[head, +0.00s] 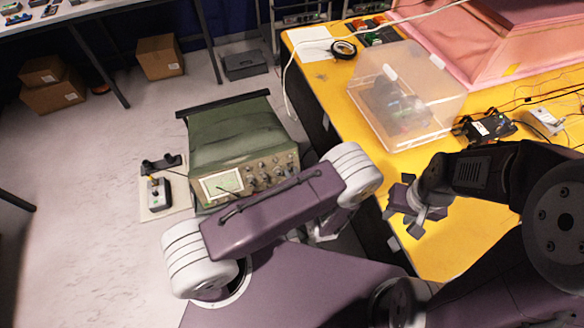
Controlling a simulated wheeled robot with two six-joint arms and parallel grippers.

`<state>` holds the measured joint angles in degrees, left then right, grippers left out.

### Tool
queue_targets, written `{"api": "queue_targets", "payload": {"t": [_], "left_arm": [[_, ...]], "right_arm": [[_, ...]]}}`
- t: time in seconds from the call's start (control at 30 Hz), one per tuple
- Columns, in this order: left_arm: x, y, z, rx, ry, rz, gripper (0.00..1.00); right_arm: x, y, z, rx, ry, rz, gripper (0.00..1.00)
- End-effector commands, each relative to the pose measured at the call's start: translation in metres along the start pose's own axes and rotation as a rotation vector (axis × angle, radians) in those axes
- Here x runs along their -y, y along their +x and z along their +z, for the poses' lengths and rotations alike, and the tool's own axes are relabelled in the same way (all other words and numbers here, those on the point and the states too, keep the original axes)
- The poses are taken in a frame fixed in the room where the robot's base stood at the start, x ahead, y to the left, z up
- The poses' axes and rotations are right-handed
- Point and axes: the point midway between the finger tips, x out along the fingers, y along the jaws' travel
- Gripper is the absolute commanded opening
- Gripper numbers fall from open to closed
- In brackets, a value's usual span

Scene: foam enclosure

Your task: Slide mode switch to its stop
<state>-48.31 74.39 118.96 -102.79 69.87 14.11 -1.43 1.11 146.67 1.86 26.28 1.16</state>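A small grey box (159,196) with a yellow-and-black part (153,180) on top sits on a pale board (181,201) at the left. It may be the mode switch, but the part is too small to tell its slide position. My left arm crosses in front of the green instrument; a grey part of its end (326,232) shows below the arm, and its fingers are mostly hidden. My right gripper (414,207) hangs over the yellow table's near-left edge, far right of the box. Nothing is visibly held in it; its finger gap is unclear.
The green instrument (238,135) with a screen and knobs stands right of the board. The yellow table (330,95) carries a clear plastic box (365,107), black tape (343,50), cables and a pink foam enclosure (440,40). Cardboard boxes (160,57) sit on open floor behind.

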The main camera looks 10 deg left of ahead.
Motion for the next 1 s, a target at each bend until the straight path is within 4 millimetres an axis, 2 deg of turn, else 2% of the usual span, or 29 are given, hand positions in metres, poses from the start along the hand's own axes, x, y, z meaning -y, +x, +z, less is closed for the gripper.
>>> {"api": "queue_targets", "payload": {"t": [0.2,0.27,0.3,1.0], "left_arm": [[-0.0005,0.0002,0.0000,0.000,0.000,0.000,0.16],[-0.0005,0.0001,0.0000,0.000,0.000,0.000,0.02],[-0.0005,0.0001,0.0000,0.000,0.000,0.000,0.00],[-0.0004,-0.0001,-0.0002,-0.001,0.000,0.000,0.00]], "right_arm": [[-0.0001,-0.0002,0.0002,0.000,0.000,0.000,0.36],[0.0000,-0.0002,0.0001,0.000,0.000,0.000,0.36],[0.0000,-0.0002,0.0001,0.000,0.000,0.000,0.36],[0.0000,-0.0002,0.0001,0.000,0.000,0.000,0.36]]}}
